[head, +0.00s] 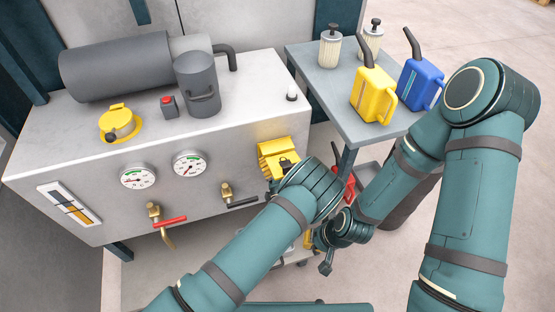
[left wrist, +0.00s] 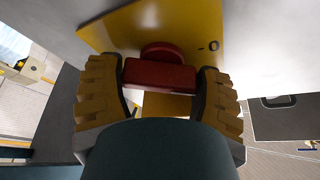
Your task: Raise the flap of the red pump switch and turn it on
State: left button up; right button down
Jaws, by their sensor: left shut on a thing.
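The pump switch has a yellow housing (head: 277,153) on the right of the machine's front panel. Its yellow flap seems to stand out above my gripper, but the exact angle is unclear. In the left wrist view, a yellow plate (left wrist: 195,28) marked "0" carries a red switch knob (left wrist: 160,76). My left gripper (left wrist: 160,90) has its yellow fingers on both sides of the knob's bar and is shut on it. In the head view my left gripper (head: 285,168) hides the knob. My right gripper (head: 318,250) hangs low, away from the switch; its fingers are partly hidden.
Two gauges (head: 138,177) and valves with red (head: 170,221) and black (head: 243,202) levers are left of the switch. A side table (head: 325,85) at right holds yellow (head: 372,95) and blue (head: 421,84) cans. A red object (head: 342,184) sits below it.

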pick_arm(q)
jog(key=shift+f+m+h, duration=0.1)
jog(key=shift+m+h, duration=0.2)
jog(key=shift+m, duration=0.1)
jog(key=o, duration=1.2)
jog(key=shift+c, duration=0.2)
jog(key=shift+n, duration=0.3)
